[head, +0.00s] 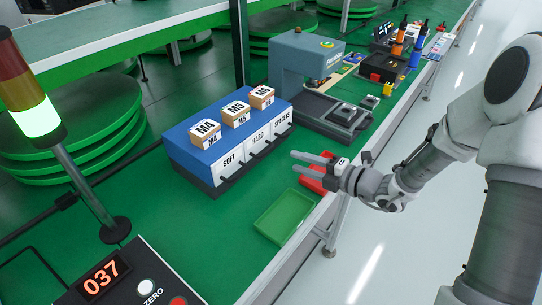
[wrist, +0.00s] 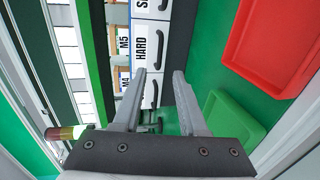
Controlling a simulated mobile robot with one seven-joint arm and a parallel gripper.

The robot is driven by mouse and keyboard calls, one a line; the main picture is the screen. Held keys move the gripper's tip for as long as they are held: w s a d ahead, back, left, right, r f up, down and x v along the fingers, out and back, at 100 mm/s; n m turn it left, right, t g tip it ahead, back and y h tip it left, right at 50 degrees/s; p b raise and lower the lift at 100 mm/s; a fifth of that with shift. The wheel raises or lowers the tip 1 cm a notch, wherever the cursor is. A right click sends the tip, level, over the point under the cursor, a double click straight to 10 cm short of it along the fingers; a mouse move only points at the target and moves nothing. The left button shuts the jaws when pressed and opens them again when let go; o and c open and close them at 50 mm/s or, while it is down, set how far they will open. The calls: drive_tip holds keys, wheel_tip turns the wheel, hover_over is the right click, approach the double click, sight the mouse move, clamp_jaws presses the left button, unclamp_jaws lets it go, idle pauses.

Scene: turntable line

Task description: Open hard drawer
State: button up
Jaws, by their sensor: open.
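The blue drawer cabinet (head: 189,136) stands on the green bench with white drawer fronts labelled SOFT, HARD and SPACERS. The HARD drawer (head: 257,139) is the middle one and looks closed; its label also shows in the wrist view (wrist: 144,43). Dark handles run along the lower fronts. My gripper (head: 294,161) is open and empty, in front of the cabinet on the right. In the wrist view its fingertips (wrist: 159,72) point toward the drawer fronts. A dark handle (wrist: 155,95) shows between the fingers; I cannot tell which drawer it belongs to.
A green tray (head: 284,216) and a red tray (head: 314,180) lie on the bench near my gripper. Boxes marked M4, M5 and M6 (head: 237,112) sit on the cabinet. A grey machine (head: 305,65) stands behind right. A display (head: 101,279) reads 037 at front left.

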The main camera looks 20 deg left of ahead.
drive_tip(key=b+x, duration=0.2)
drive_tip(key=x, duration=0.8)
clamp_jaws()
idle(1.2)
